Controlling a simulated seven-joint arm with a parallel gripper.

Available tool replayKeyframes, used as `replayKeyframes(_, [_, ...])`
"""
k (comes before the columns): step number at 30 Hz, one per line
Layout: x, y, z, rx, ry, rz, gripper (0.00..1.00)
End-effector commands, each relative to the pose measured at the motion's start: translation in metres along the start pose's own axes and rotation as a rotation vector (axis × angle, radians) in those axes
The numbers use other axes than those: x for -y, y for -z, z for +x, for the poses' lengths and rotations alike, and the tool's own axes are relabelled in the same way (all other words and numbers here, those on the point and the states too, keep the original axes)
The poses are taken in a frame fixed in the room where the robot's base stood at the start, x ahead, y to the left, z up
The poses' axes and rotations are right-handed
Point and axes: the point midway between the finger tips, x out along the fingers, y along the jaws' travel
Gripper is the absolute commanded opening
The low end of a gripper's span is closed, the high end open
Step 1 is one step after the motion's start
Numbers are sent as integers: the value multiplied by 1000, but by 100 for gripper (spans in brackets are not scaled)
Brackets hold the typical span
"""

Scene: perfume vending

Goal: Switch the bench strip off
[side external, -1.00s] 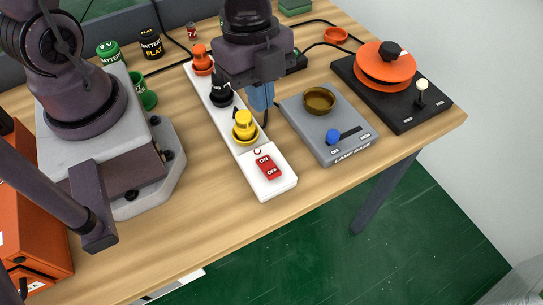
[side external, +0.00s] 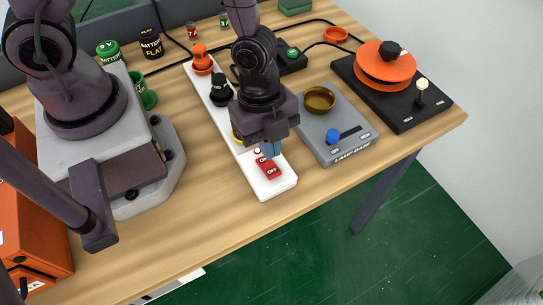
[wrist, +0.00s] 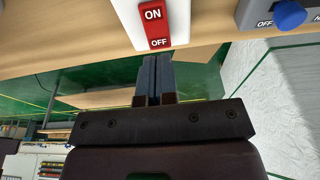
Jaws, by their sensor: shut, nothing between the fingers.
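The white bench strip (side external: 275,187) lies on the table with a red rocker switch (side external: 268,168) at its near end. The switch is marked ON and OFF; it also shows in the wrist view (wrist: 153,25), where the ON half looks larger than the OFF half. I cannot tell which way it is pressed. My gripper (side external: 270,153) is shut and empty, pointing down over the switch. Its blue-grey fingertips also show in the wrist view (wrist: 155,58), just below the OFF end. I cannot tell whether they touch it.
An orange plug (side external: 202,60) and a black plug (side external: 219,90) stand in the strip; a yellow one is mostly hidden behind my gripper. The table front is clear.

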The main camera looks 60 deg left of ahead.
Motion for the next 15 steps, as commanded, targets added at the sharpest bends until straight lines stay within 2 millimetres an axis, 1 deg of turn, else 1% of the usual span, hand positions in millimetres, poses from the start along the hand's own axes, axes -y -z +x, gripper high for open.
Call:
replayKeyframes(1, [-1,1,9,0,-4,3,0])
replayKeyframes(6, [-1,1,28,0,-3,2,0])
replayKeyframes(10, [0,1,37,-1,0,1,0])
replayKeyframes(15, [1,0,39,-1,2,-1,0])
